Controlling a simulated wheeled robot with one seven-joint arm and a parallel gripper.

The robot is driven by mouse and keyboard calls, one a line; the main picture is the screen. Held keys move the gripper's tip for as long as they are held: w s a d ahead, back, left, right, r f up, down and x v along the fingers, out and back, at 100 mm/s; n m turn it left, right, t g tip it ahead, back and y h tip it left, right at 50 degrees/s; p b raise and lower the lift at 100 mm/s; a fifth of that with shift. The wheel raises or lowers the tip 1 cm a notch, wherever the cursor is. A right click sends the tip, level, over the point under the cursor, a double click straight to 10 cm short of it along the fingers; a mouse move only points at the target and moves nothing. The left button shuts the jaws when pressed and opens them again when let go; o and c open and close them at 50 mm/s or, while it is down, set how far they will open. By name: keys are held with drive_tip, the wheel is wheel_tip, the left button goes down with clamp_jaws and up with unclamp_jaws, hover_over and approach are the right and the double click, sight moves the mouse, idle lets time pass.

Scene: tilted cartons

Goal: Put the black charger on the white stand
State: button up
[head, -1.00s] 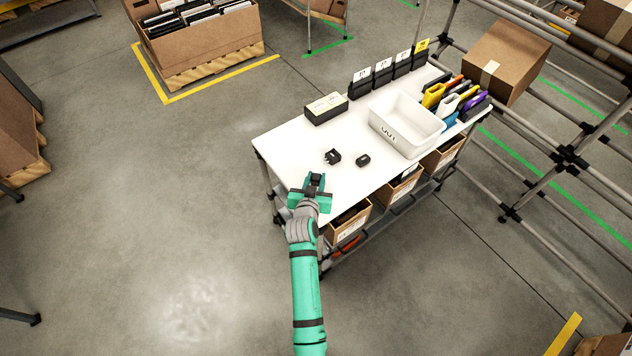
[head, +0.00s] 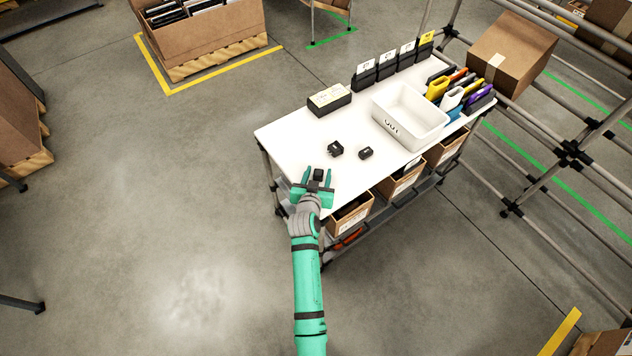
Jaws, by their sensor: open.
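Two small black objects lie on the white tabletop (head: 290,135). The left one (head: 335,149) is blocky with an uneven outline, and the right one (head: 365,153) is a smaller rounded block. Either could be the black charger; I cannot tell which. No separate white stand can be made out, only the white-topped table. My gripper (head: 318,174) is at the table's near left edge, just short of the left black object, its teal fingers apart and pointing toward it. A dark part shows between the fingers; I cannot tell whether it belongs to the gripper.
A white bin (head: 409,131) stands right of the black objects. A black box with a yellowish top (head: 330,98) is behind them, with several labelled black holders (head: 387,67) at the back edge. Coloured items (head: 455,96) crowd the right end. The table's left part is clear.

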drive_tip(key=v, duration=1.1)
drive_tip(key=shift+s, duration=0.35)
drive_tip(key=s+f+n+y, duration=0.1)
drive_tip(key=s+f, duration=0.2)
drive_tip(key=s, duration=0.8)
drive_tip(key=s+r+t, duration=0.1)
drive_tip(key=s+r, duration=0.5)
drive_tip(key=s, duration=0.7)
drive_tip(key=s+d+r+t+y, duration=0.1)
drive_tip(key=s+r, duration=0.5)
drive_tip(key=s, duration=0.7)
drive_tip(key=shift+d+r+n, duration=0.25)
drive_tip(key=shift+d+n, duration=0.1)
drive_tip(key=shift+n, duration=0.05)
drive_tip(key=shift+s, duration=0.1)
